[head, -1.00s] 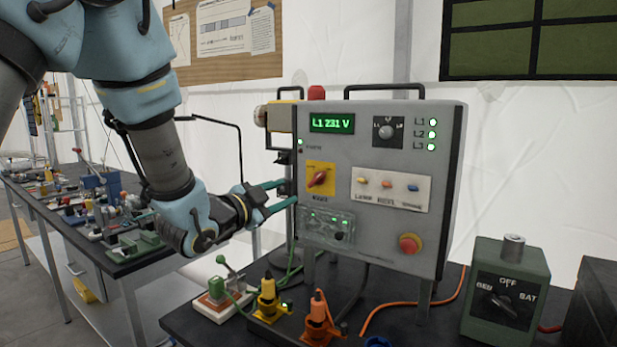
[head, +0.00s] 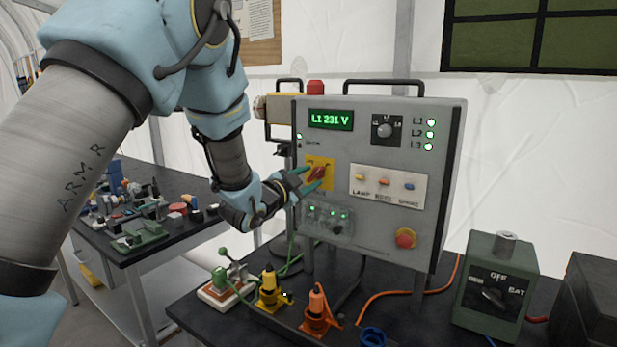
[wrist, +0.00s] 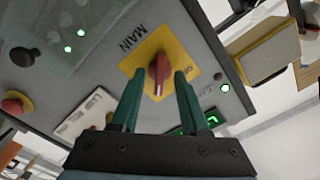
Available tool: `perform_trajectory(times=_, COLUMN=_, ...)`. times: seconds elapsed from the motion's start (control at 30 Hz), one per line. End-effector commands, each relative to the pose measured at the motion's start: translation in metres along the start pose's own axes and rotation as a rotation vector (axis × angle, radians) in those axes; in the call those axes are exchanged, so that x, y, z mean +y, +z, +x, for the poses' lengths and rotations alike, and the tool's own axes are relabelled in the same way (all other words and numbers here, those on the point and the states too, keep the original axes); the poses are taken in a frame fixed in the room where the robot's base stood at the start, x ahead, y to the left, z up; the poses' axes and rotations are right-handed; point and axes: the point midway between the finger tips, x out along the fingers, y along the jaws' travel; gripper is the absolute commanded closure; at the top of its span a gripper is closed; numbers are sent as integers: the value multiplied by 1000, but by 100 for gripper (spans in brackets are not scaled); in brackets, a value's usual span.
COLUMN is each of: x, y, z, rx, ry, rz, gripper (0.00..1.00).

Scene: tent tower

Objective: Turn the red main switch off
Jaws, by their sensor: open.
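The red main switch (head: 317,174) is a rotary handle on a yellow plate (head: 322,161) at the left of the grey panel (head: 379,229). It also shows in the wrist view (wrist: 159,74), where the plate reads MAIN. My gripper (head: 312,178) is at the switch, with its green fingers pointing at the panel. In the wrist view my open fingers (wrist: 155,85) stand on either side of the red handle. I cannot tell whether they touch it. The panel display (head: 331,119) is lit and reads L1 231 V.
The panel has a selector knob (head: 384,130), small coloured toggles (head: 381,182), a clear-covered box (head: 327,223) and a red stop button (head: 405,238). Plugs (head: 317,308) stand on the bench in front. A green battery box (head: 500,285) stands at the right.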

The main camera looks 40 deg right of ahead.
Motion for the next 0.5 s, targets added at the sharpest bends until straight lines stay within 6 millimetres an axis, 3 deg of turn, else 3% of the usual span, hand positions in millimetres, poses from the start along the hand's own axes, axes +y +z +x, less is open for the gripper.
perform_trajectory(times=0.07, x=0, y=0, z=0, rx=0, ry=0, rz=0, gripper=55)
perform_trajectory(times=0.5, x=0, y=0, z=0, rx=0, ry=0, rz=0, gripper=100)
